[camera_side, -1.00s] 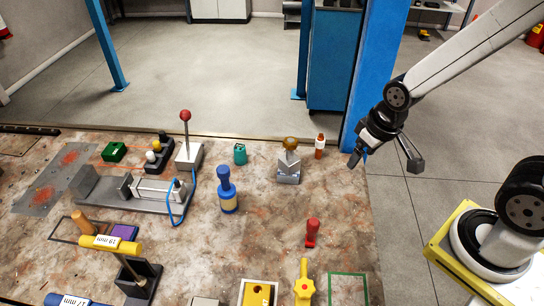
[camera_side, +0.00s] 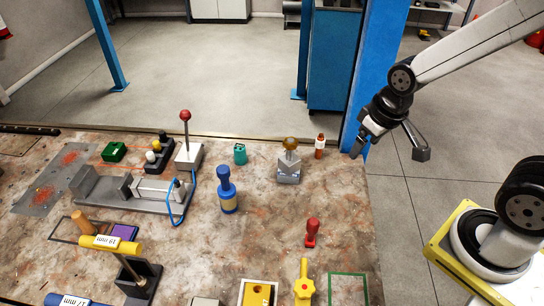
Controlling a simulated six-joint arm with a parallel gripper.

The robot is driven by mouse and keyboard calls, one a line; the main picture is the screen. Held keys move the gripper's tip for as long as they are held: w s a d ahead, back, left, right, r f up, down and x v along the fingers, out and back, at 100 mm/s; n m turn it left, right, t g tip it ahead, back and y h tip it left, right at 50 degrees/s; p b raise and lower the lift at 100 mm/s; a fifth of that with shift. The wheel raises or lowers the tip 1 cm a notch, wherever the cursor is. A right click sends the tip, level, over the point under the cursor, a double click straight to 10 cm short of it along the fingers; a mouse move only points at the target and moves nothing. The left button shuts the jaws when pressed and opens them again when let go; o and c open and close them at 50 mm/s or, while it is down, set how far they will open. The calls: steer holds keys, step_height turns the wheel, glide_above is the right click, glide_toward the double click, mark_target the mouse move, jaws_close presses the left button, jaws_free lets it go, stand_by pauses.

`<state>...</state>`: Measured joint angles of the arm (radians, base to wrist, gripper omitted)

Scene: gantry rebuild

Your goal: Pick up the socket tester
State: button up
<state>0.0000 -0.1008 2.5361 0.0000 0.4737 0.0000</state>
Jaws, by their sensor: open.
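No object is plainly marked as the socket tester. A small teal block (camera_side: 240,154) stands near the back edge of the table and may be it, but I cannot tell for sure. My gripper (camera_side: 389,153) is at the right, its two fingers spread wide with nothing between them. It hangs in the air around the table's back right corner, well to the right of the teal block and apart from it.
Between them stand a grey block with a brown knob (camera_side: 289,167) and an orange bottle (camera_side: 320,147). A blue-and-yellow handled tool (camera_side: 227,190), red-knobbed lever (camera_side: 187,150), green box (camera_side: 114,151) and red-handled piece (camera_side: 312,232) also stand around. A blue post (camera_side: 378,60) rises behind.

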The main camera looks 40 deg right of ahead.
steer(key=w+a+m+y, duration=0.1)
steer(key=w+m+y, duration=0.1)
steer(key=w+m, duration=0.2)
steer(key=w+a+r+m+g+y, duration=0.1)
steer(key=w+a+m+y, duration=0.1)
steer(key=w+m, duration=0.2)
steer(key=w+a+m+g+y, duration=0.1)
steer(key=w+m+y, duration=0.2)
steer(key=w, duration=0.4)
steer(key=shift+w+a+r+m, duration=0.3)
steer(key=shift+w+r+m, duration=0.1)
steer(key=shift+m, duration=0.5)
steer(key=w+m+t+y, duration=0.2)
steer(key=w+m+y, duration=0.45)
steer(key=w, duration=0.55)
steer(key=m, duration=0.1)
glide_toward(240, 154)
steer(key=shift+w+a+f, duration=0.15)
steer(key=shift+w+f, duration=0.15)
steer(key=shift+w, duration=0.35)
steer(key=shift+f, duration=0.5)
steer(key=shift+x, duration=1.3)
